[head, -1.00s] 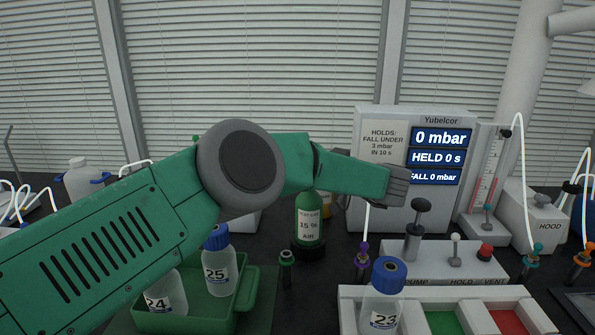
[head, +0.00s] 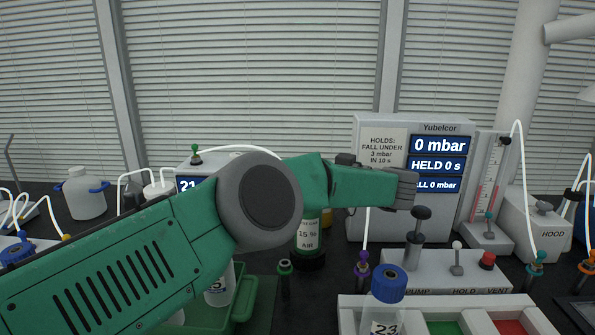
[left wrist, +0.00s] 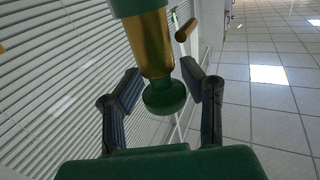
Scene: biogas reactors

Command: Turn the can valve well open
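My left gripper (left wrist: 160,75) is open, one dark finger on each side of the knob. I see gaps beside the knob and cannot tell any contact. My right gripper is not in view.
The Yubelcor pressure panel (head: 378,215) shows 0 mbar and held 0 s. In front are a pump, hold and vent block (head: 435,272) and blue-capped bottle 23 (head: 385,300). A green tray (head: 247,295) with bottles lies below my arm.

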